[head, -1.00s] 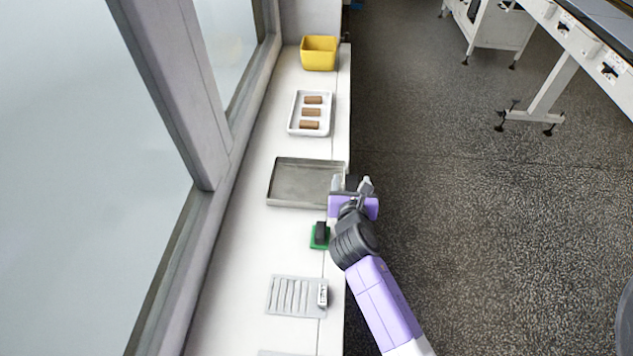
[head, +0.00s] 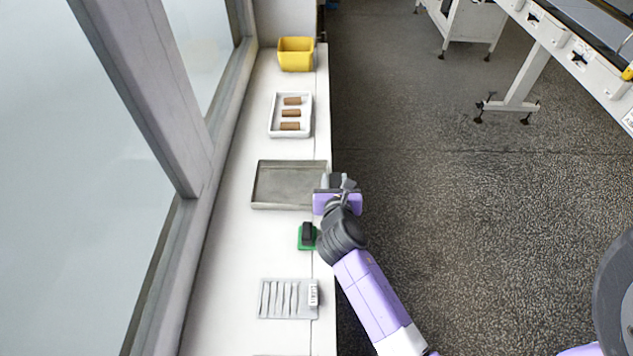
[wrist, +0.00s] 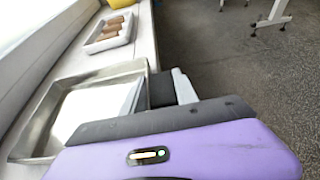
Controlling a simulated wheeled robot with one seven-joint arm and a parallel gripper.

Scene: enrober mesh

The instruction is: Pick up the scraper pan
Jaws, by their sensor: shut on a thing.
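The scraper pan (head: 287,186) is a shallow grey metal tray with a raised rim, lying on the white sill counter. In the wrist view the pan (wrist: 52,112) fills the left side, its bright floor and right wall visible. My gripper (head: 339,184) is at the pan's right side, by the counter's front edge. In the wrist view my gripper (wrist: 163,88) shows a dark finger and a light finger against the pan's right wall. It is shut on the pan's rim; the exact contact is partly hidden by the gripper body. The pan looks level on the counter.
A white tray (head: 274,128) with brown bars and a yellow bin (head: 296,56) stand farther back. Nearer are a green pad with a black block (head: 307,236) and a grey slotted plate (head: 278,299). A window wall bounds the left; open floor lies right.

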